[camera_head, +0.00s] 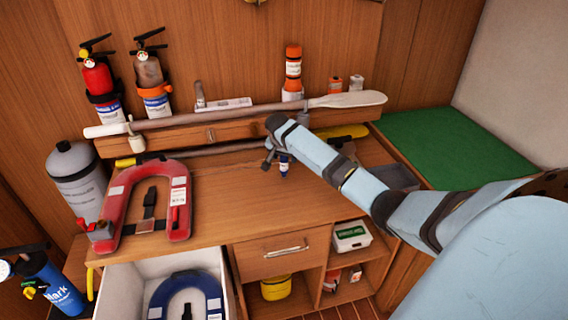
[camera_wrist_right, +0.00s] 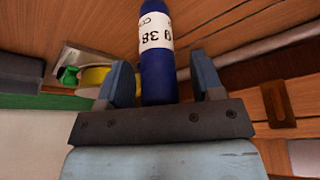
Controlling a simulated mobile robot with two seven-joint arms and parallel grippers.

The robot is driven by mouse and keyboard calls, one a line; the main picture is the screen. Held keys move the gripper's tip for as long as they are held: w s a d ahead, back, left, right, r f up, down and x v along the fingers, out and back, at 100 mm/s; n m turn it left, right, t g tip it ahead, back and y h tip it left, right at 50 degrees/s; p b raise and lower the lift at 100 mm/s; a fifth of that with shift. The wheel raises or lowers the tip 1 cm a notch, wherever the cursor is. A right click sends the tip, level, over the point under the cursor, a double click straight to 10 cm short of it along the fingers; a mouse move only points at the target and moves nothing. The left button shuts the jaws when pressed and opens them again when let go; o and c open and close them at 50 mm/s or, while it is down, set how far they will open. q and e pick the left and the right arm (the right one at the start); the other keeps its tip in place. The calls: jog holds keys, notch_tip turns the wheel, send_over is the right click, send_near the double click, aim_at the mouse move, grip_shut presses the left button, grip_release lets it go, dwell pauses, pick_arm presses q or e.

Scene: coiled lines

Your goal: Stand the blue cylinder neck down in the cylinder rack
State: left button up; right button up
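The small dark blue cylinder (camera_wrist_right: 157,77) with a white label lies between the two fingers of my right gripper (camera_wrist_right: 161,82) in the right wrist view. The fingers stand apart, with a visible gap on at least the right side of the cylinder. In the head view the right gripper (camera_head: 276,160) is over the middle of the desk, and the cylinder (camera_head: 284,168) shows just beside it, partly hidden. Its neck end cannot be made out. I cannot tell the cylinder rack for certain. My left gripper is not in view.
A red horseshoe-shaped vest (camera_head: 181,205) lies on the desk's left, beside a grey tank (camera_head: 78,178). A paddle (camera_head: 345,100) lies along the back ledge. A grey bin (camera_head: 396,178) is at the right. An open drawer (camera_head: 120,286) holds a blue vest (camera_head: 211,290).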

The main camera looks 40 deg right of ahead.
grip_shut()
